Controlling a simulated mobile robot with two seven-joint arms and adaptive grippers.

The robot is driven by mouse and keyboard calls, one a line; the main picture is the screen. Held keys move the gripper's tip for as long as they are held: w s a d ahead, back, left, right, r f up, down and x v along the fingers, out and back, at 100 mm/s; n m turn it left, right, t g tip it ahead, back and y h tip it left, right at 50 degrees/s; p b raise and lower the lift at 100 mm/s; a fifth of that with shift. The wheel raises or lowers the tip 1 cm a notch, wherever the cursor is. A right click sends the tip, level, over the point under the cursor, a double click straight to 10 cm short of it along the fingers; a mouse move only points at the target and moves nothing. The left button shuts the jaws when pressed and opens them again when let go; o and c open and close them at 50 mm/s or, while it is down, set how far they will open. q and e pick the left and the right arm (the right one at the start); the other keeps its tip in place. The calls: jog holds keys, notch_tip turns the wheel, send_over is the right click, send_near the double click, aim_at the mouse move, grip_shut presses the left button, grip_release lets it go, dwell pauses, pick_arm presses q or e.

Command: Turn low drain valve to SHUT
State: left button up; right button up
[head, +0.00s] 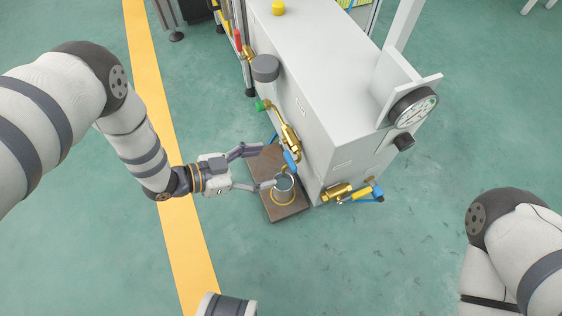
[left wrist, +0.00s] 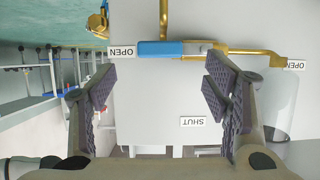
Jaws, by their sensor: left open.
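The drain valve has a blue lever (head: 291,162) on brass pipework at the side of the grey cabinet (head: 312,106). In the left wrist view the lever (left wrist: 160,48) lies lengthwise, its end beside an OPEN label (left wrist: 121,51). A SHUT label (left wrist: 193,121) is on the cabinet wall, apart from the lever. My left gripper (head: 265,167) is open and empty, its fingers pointing at the valve. In the left wrist view its fingertips (left wrist: 160,85) are spread to either side, with the lever seen beyond the gap; contact is not visible. My right gripper is not in view.
Another brass valve with a blue handle (head: 376,188) is at the cabinet's near end. A pressure gauge (head: 412,107) is above it. Green floor is clear in front.

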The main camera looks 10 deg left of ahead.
aim_at(287, 162)
pick_arm(q)
jog(key=b+x, duration=0.1)
jog(key=x, duration=0.4)
jog(key=shift+w+d+f, duration=0.2)
jog(key=shift+d, duration=0.1)
grip_shut()
jog(key=shift+r, duration=0.15)
